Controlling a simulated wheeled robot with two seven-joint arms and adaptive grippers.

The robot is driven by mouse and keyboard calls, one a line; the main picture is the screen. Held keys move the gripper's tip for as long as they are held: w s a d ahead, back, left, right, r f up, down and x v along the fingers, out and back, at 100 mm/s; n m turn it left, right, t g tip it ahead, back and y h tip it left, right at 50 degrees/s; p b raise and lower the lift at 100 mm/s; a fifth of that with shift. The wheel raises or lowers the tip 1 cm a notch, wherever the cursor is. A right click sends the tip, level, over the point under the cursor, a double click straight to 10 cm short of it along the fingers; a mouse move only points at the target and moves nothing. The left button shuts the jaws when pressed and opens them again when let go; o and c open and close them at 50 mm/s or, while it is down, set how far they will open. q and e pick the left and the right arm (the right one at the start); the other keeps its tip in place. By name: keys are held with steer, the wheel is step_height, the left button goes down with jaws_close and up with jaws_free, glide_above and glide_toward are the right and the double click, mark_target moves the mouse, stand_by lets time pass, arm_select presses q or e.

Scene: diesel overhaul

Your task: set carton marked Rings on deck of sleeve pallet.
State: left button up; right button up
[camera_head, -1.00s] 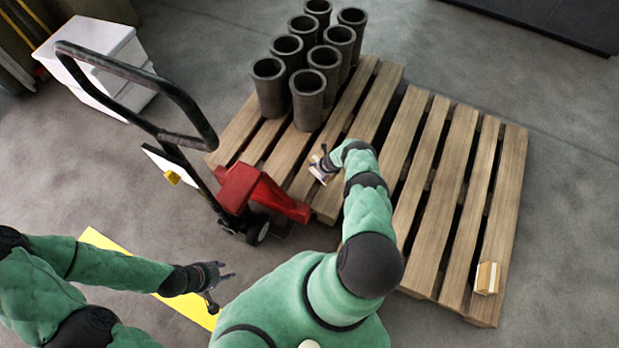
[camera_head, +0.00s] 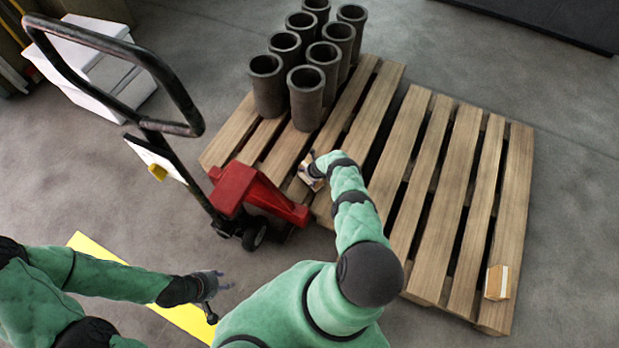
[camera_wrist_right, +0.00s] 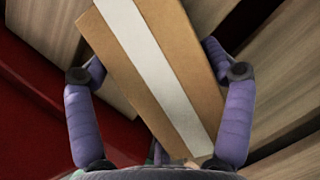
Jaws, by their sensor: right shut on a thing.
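A tan carton with a white stripe (camera_wrist_right: 165,75) sits between the fingers of my right gripper (camera_wrist_right: 158,82); no marking is readable on it. In the head view my right gripper (camera_head: 312,170) is shut on this carton, over the near edge of the slatted wooden pallet (camera_head: 350,125) with the dark sleeves (camera_head: 306,98). I cannot tell whether the carton touches the deck. A second small carton (camera_head: 497,283) sits at the deck's near right corner; its marking is unreadable. My left gripper (camera_head: 212,291) is open and empty, above a yellow floor marking.
A pallet jack with a red body (camera_head: 240,190) and black handle stands at the pallet's left, close to my right gripper. Several sleeves fill the far left deck. The right deck (camera_head: 450,180) is mostly bare. White boxes (camera_head: 105,75) stand back left.

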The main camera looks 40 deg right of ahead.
steer(key=shift+w+d, duration=0.1)
steer(key=shift+d, duration=0.05)
steer(key=shift+f, duration=0.15)
steer(key=o, duration=1.2)
steer(key=shift+o, duration=0.2)
steer(key=p+v, duration=1)
steer(key=shift+r, duration=0.3)
steer(key=shift+p+v, duration=0.85)
steer(key=shift+p, duration=0.35)
